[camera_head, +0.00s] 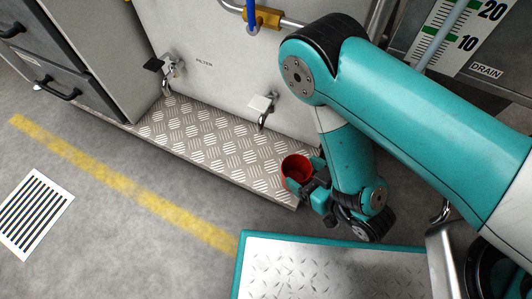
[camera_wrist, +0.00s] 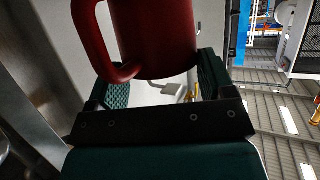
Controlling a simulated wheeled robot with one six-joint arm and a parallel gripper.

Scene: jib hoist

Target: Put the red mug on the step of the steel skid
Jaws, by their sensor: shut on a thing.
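The red mug (camera_head: 296,168) is held in my gripper (camera_head: 315,182), near the right end of the step in the head view. In the wrist view the red mug (camera_wrist: 150,38) fills the upper middle, its handle to the left, between the two dark green fingers of my gripper (camera_wrist: 160,88). My gripper is shut on the mug. The step (camera_head: 215,140) is a bright tread-plate ledge along the foot of the pale steel skid (camera_head: 215,65). The mug overlaps the step's right end in the picture; I cannot tell whether it touches it.
Two taps, one with a black handle (camera_head: 153,64) and one with a white handle (camera_head: 260,102), stick out over the step. A grey drawer cabinet (camera_head: 60,60) stands at left. A yellow floor line (camera_head: 120,183) and a floor grate (camera_head: 35,213) lie in front. The step's middle is clear.

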